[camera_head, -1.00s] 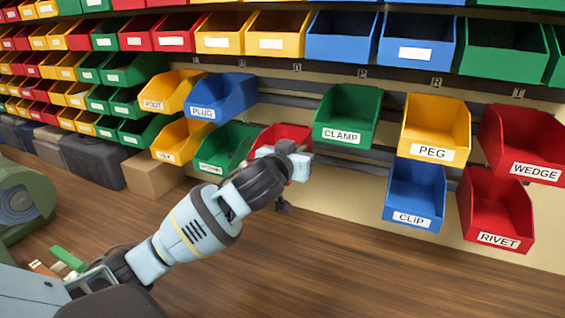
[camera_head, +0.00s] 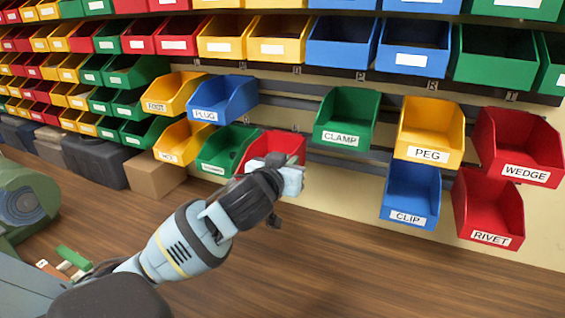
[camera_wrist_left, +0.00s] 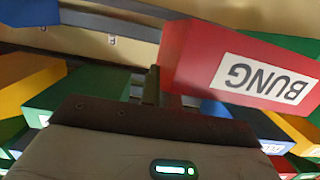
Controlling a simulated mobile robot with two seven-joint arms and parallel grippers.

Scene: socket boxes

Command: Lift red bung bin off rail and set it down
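The red bung bin (camera_head: 282,146) is in the lower row, right of a green bin, its front partly hidden by my left gripper (camera_head: 278,178). In the left wrist view the bin (camera_wrist_left: 205,60) shows at upper right with its BUNG label upside down. There a dark finger (camera_wrist_left: 150,86) of my left gripper stands at the bin's left edge. Whether the fingers are closed on the bin wall cannot be made out. Whether the bin is still on the rail is also unclear. My right gripper is not in view.
The green clamp bin (camera_head: 346,115) hangs up and right of the bung bin, the blue plug bin (camera_head: 222,98) up and left. The blue clip bin (camera_head: 410,193) is farther right. A cardboard box (camera_head: 155,174) stands at left.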

